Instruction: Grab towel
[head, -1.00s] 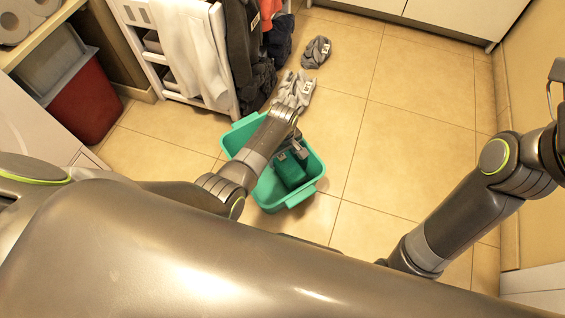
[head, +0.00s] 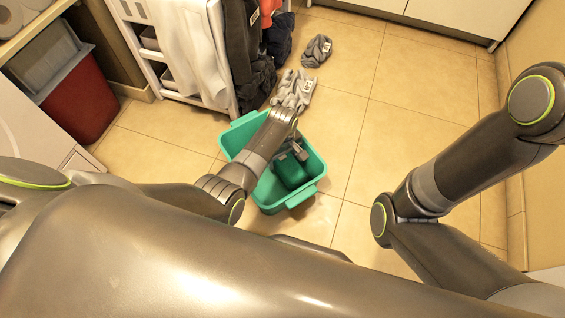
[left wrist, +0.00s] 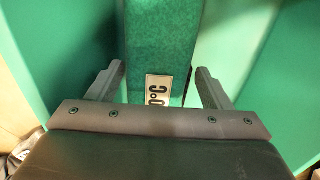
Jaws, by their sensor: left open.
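A green towel (head: 290,172) lies inside the green basket (head: 301,198) on the floor. It also shows in the left wrist view (left wrist: 160,38), with a white label marked "0°C". My left gripper (head: 298,152) is over the basket, pointing down into it. In the left wrist view my left gripper (left wrist: 161,75) is open, with one finger on each side of the towel's near end. I cannot tell whether the fingers touch it. My right arm is at the right, but its gripper is out of view.
Grey socks (head: 294,90) lie just behind the basket, and another grey piece (head: 316,50) lies farther back. A white rack (head: 165,85) with hanging clothes stands at the back left. A red bin (head: 82,98) is at the left. The floor right of the basket is clear.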

